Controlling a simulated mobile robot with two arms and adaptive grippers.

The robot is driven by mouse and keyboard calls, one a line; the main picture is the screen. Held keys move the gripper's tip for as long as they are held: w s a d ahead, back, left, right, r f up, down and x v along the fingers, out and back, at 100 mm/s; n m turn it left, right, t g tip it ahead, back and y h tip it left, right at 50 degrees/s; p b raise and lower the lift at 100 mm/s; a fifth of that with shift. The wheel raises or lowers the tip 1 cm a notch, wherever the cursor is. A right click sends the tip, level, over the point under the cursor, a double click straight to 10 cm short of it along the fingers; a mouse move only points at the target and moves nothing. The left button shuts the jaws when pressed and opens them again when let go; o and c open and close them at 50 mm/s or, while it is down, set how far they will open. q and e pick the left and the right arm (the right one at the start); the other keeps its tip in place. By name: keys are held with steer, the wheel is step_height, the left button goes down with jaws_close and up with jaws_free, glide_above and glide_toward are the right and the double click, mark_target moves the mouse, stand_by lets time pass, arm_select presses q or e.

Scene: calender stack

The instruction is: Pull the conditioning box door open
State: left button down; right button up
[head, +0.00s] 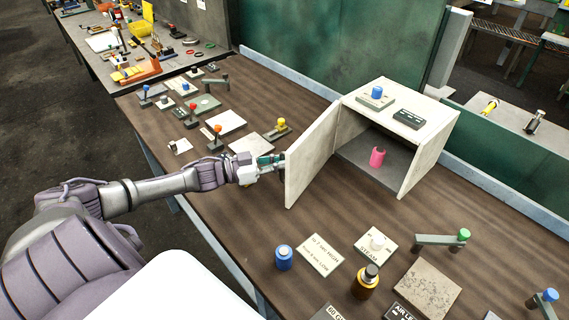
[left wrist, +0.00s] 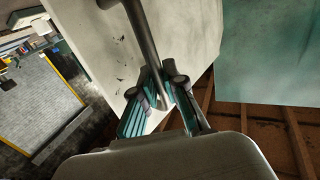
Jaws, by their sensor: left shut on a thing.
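The conditioning box (head: 430,152) is a pale open-fronted box on the brown bench. Its door (head: 312,158) stands swung open to the left, hinged at the box's left edge, and the inside shows. A pink part with a notched top (head: 377,158) stands inside. My left gripper (head: 276,161) is at the door's outer face. In the left wrist view the gripper (left wrist: 157,92) is shut on a grey metal bar handle (left wrist: 143,35) in front of the pale door panel (left wrist: 88,45). In the head view the door edge hides the handle. My right gripper is not in view.
A blue knob (head: 376,92) and a dark plate (head: 410,119) sit on top of the box. Left of the door are several levers and cards. Bare bench lies just before the box.

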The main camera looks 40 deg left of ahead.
arm_select(q)
steer(key=c, duration=1.2)
jaws_free()
steer(key=v, duration=1.2)
